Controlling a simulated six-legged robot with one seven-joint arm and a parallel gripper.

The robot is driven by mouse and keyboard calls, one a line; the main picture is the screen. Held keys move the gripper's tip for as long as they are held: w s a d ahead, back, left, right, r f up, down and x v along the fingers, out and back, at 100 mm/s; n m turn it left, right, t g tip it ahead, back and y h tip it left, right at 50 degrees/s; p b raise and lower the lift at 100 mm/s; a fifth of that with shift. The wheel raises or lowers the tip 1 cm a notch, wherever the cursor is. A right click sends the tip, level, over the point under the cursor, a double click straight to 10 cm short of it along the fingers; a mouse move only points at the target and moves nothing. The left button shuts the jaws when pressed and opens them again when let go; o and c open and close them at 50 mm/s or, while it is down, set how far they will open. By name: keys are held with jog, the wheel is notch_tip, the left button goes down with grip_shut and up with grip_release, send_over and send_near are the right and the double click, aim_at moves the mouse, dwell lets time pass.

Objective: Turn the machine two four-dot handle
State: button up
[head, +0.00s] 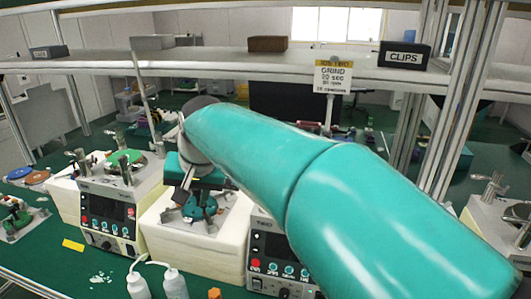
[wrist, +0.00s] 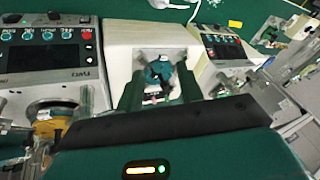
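A machine with a dark control panel (head: 280,252) stands behind my arm in the head view; its panel (wrist: 45,50) also shows at left in the wrist view. The small label on its front is hard to read. No dots can be made out on any handle. My gripper (head: 182,190) is above a pale block (head: 195,245) between two machines. In the wrist view my gripper (wrist: 160,90) is open, its two dark green fingers apart. A teal fixture with a dark part (wrist: 158,72) shows between and beyond them; contact cannot be told. My arm hides much of the right-hand machine.
Another machine (head: 108,220) with a green plate stands at left.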

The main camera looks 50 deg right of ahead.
jog(key=w+d+r+m+g+h, duration=0.15)
jog(key=d+m, duration=0.25)
jog(key=d, duration=0.5)
jog(key=d+r+m+g+h, duration=0.1)
jog(key=d+r+m, duration=0.2)
jog(key=d, duration=0.5)
jog(key=w+d+r+m+g+h, duration=0.15)
jog(key=d+m, duration=0.25)
jog(key=d, duration=0.5)
jog(key=shift+t, duration=0.4)
jog(key=x, duration=1.1)
jog(key=shift+s+d+f, duration=0.3)
grip_shut()
